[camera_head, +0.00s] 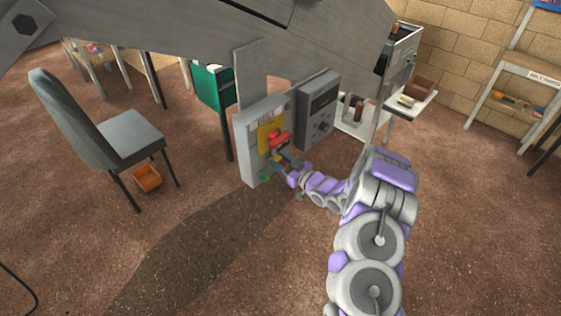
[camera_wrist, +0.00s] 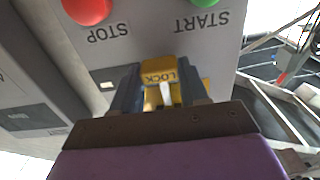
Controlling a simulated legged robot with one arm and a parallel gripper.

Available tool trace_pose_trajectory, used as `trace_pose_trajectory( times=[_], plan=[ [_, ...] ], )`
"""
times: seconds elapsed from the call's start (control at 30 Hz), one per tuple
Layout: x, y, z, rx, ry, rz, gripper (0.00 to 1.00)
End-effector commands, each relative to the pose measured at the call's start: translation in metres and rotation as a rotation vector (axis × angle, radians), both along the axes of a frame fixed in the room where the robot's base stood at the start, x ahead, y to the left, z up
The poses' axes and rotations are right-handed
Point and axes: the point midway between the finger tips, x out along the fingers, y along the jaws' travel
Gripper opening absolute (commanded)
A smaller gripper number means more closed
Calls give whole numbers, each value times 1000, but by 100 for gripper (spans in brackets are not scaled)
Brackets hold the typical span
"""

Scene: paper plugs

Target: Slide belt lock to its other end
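The belt lock is a yellow plate marked LOCK (camera_wrist: 161,75) with a small white lever (camera_wrist: 166,94), upside down in the wrist view. It is on the front of a grey control box (camera_head: 246,150). My gripper (camera_wrist: 160,92) is at the lock, with one dark finger on each side of the yellow plate. The fingers are apart, and a gap shows between them and the lever. In the head view, my gripper (camera_head: 281,163) is against the box front and hides the lock there.
A red STOP button (camera_wrist: 88,10) and a green START button (camera_wrist: 201,2) are on the same panel, beyond the fingertips. A grey box with a dial (camera_head: 319,110) stands right beside the control box. A chair (camera_head: 125,137) and orange bin (camera_head: 147,178) are at left.

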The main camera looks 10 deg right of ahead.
Motion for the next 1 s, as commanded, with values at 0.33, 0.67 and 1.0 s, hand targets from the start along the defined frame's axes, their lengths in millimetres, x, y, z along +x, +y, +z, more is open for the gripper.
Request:
trace_pose_trajectory(
  times=[0.33,0.67,1.0],
  plan=[
    [0,-1,0,0,0,-1,10],
    [1,-1,2,0,0,-2,0],
    [0,-1,28,1,-2,-2,0]
  ],
)
